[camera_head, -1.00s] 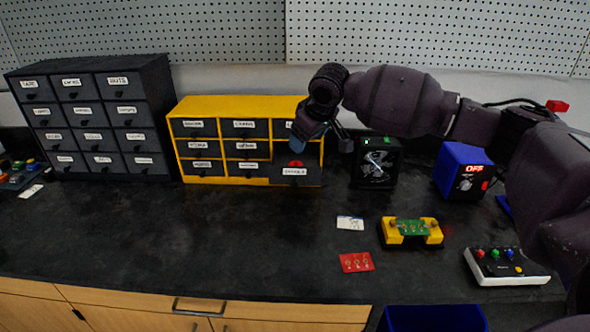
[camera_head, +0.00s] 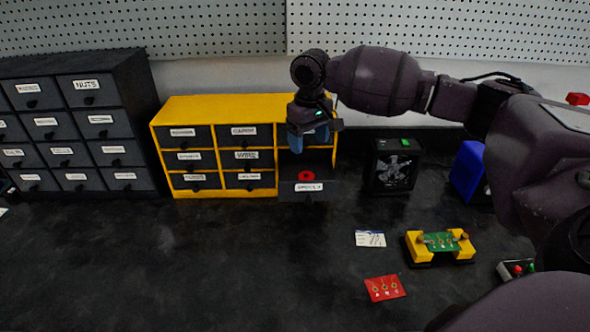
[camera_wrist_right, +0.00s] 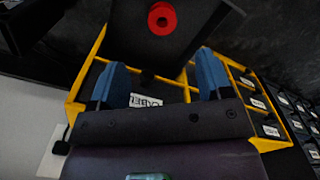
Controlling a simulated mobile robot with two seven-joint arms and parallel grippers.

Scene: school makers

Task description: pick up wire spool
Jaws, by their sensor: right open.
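The wire spool (camera_head: 306,176) is a small red ring-shaped piece lying in an open drawer (camera_head: 313,196) at the lower right of the yellow cabinet (camera_head: 223,188). In the right wrist view the red spool (camera_wrist_right: 162,18) lies in the dark drawer tray (camera_wrist_right: 187,48), beyond the fingertips. My right gripper (camera_head: 308,148) points down in front of the cabinet's right column, above the open drawer. In the right wrist view its two blue fingers (camera_wrist_right: 158,72) are apart with nothing between them. My left gripper is not in view.
A black drawer cabinet (camera_head: 107,125) stands at the left. A black fan box (camera_head: 394,167) stands right of the open drawer. A yellow holder with a green board (camera_head: 439,244), a red card (camera_head: 385,288) and a white card (camera_head: 370,239) lie nearer. The front-left counter is clear.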

